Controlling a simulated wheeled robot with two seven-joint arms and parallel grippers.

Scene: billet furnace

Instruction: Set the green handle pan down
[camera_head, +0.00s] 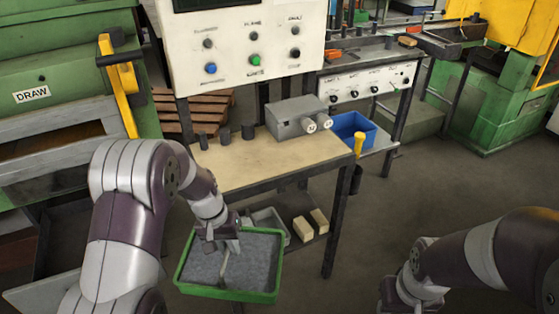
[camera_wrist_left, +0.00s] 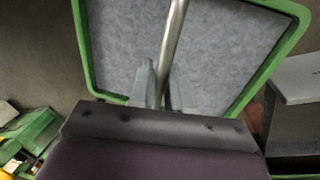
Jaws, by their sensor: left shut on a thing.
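The green-rimmed pan (camera_head: 183,271) has a grey inside and shows low in front of the workbench in the head view. My left gripper (camera_head: 228,252) is over the pan and shut on its metal handle. In the left wrist view the pan's green rim (camera_wrist_left: 82,45) frames the grey inside. The silvery handle (camera_wrist_left: 175,35) runs between the two fingers of my left gripper (camera_wrist_left: 162,85). I cannot tell whether the pan's underside touches anything. My right arm (camera_head: 480,260) is at the lower right, and its fingers cannot be made out.
The workbench (camera_head: 235,170) carries a grey box (camera_head: 297,118) and several dark cylinders; much of its top is clear. Its lower shelf holds pale blocks (camera_head: 303,228) and a grey tray behind the pan. A blue bin (camera_head: 352,128) stands right. Open floor (camera_head: 390,210) lies right of the bench.

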